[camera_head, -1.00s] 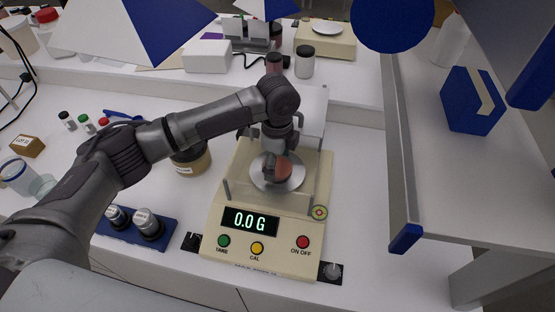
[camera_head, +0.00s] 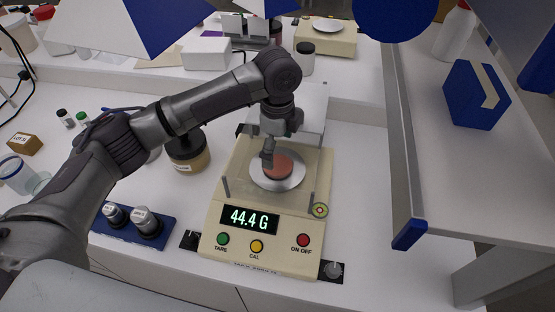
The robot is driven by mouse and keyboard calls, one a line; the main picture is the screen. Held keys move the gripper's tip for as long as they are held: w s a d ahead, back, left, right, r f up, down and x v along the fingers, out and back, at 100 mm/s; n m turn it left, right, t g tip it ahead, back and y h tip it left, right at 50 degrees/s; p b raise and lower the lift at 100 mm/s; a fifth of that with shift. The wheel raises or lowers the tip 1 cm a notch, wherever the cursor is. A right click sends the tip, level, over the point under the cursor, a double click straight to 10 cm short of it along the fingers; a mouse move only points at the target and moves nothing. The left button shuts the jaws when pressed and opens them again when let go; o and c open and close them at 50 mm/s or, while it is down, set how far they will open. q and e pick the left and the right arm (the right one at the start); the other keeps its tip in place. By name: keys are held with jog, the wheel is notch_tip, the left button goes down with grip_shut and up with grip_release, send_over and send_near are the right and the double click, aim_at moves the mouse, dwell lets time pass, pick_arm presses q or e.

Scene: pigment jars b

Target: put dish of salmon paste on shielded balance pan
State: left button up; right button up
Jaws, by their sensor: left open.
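The dish of salmon paste (camera_head: 280,167) rests on the round metal pan (camera_head: 293,181) of the shielded balance (camera_head: 232,190). The balance is cream-coloured with clear shield walls, and its display (camera_head: 249,219) reads 44.4 G. My left gripper (camera_head: 267,160) is open, at the upper left edge of the dish and slightly above it. Whether a fingertip still touches the dish is hard to tell. The gripper hides a little of the dish's far left side. My right gripper is not in view.
A jar with a dark lid (camera_head: 187,152) stands left of the balance. A blue rack (camera_head: 156,238) with metal weights is at front left. A raised shelf with a blue block (camera_head: 475,95) is at right. A second balance (camera_head: 326,38) stands at the back.

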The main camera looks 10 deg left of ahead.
aim_at(278, 167)
pick_arm(q)
notch_tip(278, 167, up, 8)
jog(key=b, duration=0.1)
jog(key=shift+f+b, duration=0.15)
jog(key=shift+b, duration=0.15)
jog(key=shift+f, duration=0.1)
